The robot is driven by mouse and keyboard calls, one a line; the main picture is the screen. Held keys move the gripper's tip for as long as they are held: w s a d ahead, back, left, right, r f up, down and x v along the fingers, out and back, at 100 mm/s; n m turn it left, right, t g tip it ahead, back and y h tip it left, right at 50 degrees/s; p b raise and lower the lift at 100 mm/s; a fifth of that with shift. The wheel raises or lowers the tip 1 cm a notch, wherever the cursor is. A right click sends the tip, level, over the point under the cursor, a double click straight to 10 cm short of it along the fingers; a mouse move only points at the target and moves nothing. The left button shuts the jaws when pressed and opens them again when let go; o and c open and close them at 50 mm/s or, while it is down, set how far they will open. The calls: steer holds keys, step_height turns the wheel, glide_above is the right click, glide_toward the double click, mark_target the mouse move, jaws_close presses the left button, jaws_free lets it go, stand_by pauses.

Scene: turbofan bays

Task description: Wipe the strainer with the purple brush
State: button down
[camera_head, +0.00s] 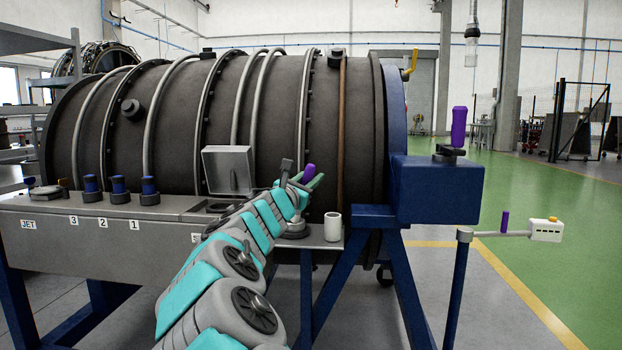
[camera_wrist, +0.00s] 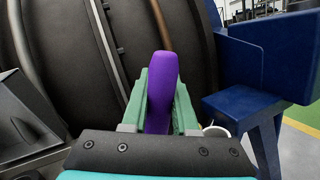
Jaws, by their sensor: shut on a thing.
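My gripper (camera_head: 312,180) is shut on the purple brush (camera_head: 308,173), above the right end of the grey bench. In the wrist view the purple handle (camera_wrist: 161,92) stands between the green fingers (camera_wrist: 160,100); no bristles can be made out. I cannot clearly make out the strainer. A raised square grey lid (camera_head: 228,170) stands left of my gripper, with a dark opening (camera_head: 218,208) below it by a partly covered label that seems to start with S. My arm hides part of that area.
A white cup (camera_head: 333,227) stands at the bench's right end. Blue-capped fittings (camera_head: 119,188) line the bench's left. The large dark engine casing (camera_head: 180,120) rises close behind. A blue stand block (camera_head: 437,190) bears another purple upright piece (camera_head: 459,127). Green floor (camera_head: 560,220) lies open right.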

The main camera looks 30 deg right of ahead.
step_height(320, 180, up, 6)
steer(key=p, duration=0.5)
step_height(320, 180, up, 3)
stand_by(0.7)
steer(key=shift+a, duration=0.15)
